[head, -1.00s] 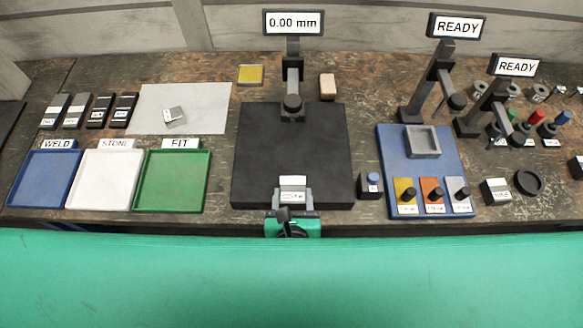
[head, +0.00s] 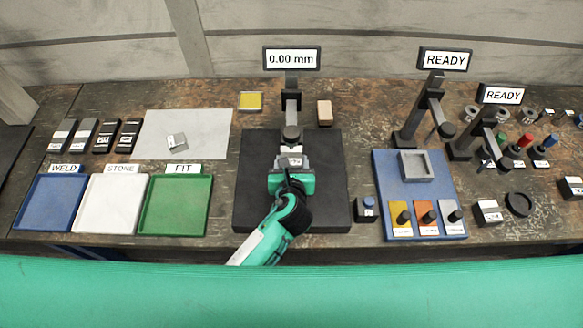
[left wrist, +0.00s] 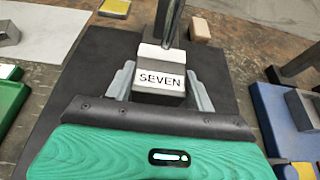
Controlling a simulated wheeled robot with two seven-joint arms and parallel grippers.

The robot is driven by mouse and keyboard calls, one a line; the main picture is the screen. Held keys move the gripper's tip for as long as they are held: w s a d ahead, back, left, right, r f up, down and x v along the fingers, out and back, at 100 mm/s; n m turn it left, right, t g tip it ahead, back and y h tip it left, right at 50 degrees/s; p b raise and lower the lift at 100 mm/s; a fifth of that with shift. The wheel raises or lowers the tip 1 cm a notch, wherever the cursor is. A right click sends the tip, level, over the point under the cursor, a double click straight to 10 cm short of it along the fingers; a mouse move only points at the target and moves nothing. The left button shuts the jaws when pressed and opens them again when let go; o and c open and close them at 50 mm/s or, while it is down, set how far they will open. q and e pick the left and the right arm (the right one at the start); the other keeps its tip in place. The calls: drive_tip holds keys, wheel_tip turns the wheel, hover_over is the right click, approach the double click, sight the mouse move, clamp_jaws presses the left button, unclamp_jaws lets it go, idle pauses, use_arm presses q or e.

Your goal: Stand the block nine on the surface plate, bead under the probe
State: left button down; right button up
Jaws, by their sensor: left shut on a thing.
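My left gripper (head: 292,161) is over the dark surface plate (head: 325,205), under the probe stand (head: 291,105) whose display reads 0.00 mm. It is shut on a pale-topped block (left wrist: 160,84), with one grey finger on each side. The label on this block reads SEVEN, not nine, in the left wrist view. The probe (left wrist: 172,22) comes down at the block's far side; I cannot tell whether it touches. No bead can be made out, and the block's underside is hidden. My right gripper is not in view.
Several dark labelled blocks (head: 84,135) stand at the left, and a small metal block (head: 177,142) lies on a grey sheet (head: 212,125). Blue, white and green (head: 172,205) trays sit in front. A tan block (head: 325,113) and a blue stand base (head: 435,190) are to the right.

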use_arm(q)
drive_tip(key=shift+f, duration=1.45)
drive_tip(key=c, duration=0.5)
unclamp_jaws()
drive_tip(key=shift+s+f, duration=0.1)
drive_tip(key=shift+f, duration=0.1)
drive_tip(key=shift+r, duration=0.1)
drive_tip(key=b+v, duration=0.1)
drive_tip(key=v, duration=0.9)
drive_tip(key=shift+s+r, duration=0.15)
drive_tip(key=shift+s, duration=0.2)
drive_tip(key=shift+s+r, duration=0.3)
drive_tip(key=shift+s, duration=0.25)
